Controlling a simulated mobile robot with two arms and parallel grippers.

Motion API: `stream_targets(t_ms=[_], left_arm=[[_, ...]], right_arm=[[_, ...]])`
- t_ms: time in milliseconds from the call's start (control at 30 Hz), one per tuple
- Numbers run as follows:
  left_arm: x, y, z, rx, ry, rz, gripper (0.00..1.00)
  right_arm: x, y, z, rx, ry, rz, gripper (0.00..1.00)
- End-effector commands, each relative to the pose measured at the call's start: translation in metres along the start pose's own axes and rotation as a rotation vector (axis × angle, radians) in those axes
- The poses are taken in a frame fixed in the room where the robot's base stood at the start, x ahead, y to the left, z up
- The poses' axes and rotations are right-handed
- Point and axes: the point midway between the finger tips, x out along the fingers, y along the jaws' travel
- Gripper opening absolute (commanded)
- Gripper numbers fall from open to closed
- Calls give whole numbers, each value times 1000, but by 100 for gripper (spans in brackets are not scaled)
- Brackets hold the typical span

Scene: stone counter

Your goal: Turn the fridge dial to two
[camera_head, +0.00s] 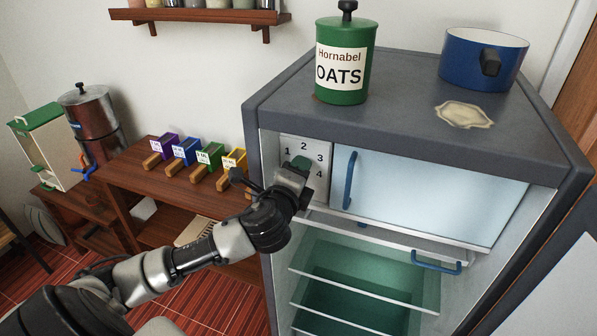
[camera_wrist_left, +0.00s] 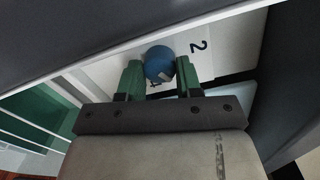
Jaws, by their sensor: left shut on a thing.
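The fridge (camera_head: 255,120) stands open, with a pale dial panel (camera_head: 290,141) at its upper left, marked 1, 2, 3 and 4. The blue round dial (camera_wrist_left: 158,62) sits between the fingers of my left gripper (camera_wrist_left: 160,76) in the left wrist view. The gripper's green fingertips are shut on the dial from both sides. The printed 2 shows beside the dial there, turned sideways. In the head view my left gripper (camera_head: 300,165) covers the dial on the panel. Which number the dial points to is hidden. My right gripper is not in view.
A green oats tin (camera_head: 345,90) and a blue pot (camera_head: 470,60) stand on the fridge top. A freezer door with a blue handle (camera_head: 349,180) is right of the panel. Glass shelves lie below. Several coloured boxes stand on the wooden bench (camera_head: 130,185) at left.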

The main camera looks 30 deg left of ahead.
Motion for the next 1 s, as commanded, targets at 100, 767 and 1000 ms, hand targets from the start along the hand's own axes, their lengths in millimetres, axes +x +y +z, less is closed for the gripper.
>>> stream_targets(t_ms=[100, 767, 1000], left_arm=[[0, 1, 0, -1, 1, 2, 11], [-12, 3, -1, -2, 2, 1, 60], [-57, 6, -2, -2, 4, 2, 60]], right_arm=[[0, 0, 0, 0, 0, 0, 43], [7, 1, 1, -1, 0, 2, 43], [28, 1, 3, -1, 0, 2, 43]])
